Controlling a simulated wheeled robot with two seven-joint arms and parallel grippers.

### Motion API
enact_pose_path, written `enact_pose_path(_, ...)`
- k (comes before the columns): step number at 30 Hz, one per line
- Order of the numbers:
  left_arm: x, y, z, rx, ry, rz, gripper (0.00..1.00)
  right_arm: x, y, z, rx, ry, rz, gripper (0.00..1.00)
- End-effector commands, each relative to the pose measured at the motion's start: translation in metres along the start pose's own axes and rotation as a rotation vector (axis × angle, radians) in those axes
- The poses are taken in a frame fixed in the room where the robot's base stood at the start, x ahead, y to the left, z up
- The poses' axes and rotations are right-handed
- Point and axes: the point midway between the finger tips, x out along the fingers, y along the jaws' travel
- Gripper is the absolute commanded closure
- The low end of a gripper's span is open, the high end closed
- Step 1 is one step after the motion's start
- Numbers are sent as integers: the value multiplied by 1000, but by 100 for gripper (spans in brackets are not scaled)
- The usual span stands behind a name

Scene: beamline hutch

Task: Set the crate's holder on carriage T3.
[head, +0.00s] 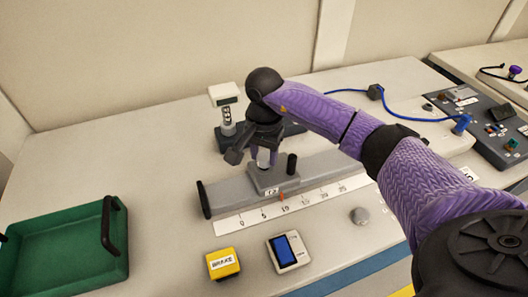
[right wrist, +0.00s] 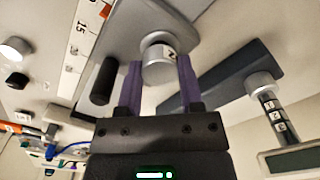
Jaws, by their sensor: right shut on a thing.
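My right gripper (head: 262,153) points down over the carriage (head: 272,180) on the grey rail (head: 229,192). The carriage label looks like T3, but it is small. The gripper is shut on a short pale silver cylinder, the holder (head: 264,157). In the right wrist view the purple fingers (right wrist: 158,82) grip the holder (right wrist: 160,63) from both sides, with the grey carriage surface behind it. I cannot tell whether the holder touches the carriage. The green crate (head: 122,262) stands at the left, with nothing visible inside. My left gripper is out of view.
A black knob (head: 291,164) stands beside the carriage. Behind is a labelled post (head: 227,122) with a white head. A scale strip (head: 259,219), yellow BRAKE box (head: 222,263), small display (head: 288,251) and grey knob (head: 359,215) lie in front. A control panel (head: 483,125) is at right.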

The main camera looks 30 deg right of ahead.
Motion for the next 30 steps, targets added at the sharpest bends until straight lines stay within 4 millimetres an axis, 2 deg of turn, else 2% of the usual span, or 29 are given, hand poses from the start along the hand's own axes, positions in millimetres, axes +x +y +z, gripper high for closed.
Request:
enact_pose_path(11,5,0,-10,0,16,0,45,5,0,0,0,0,0,100)
enact_pose_path(30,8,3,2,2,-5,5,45,11,0,0,0,1,0,100)
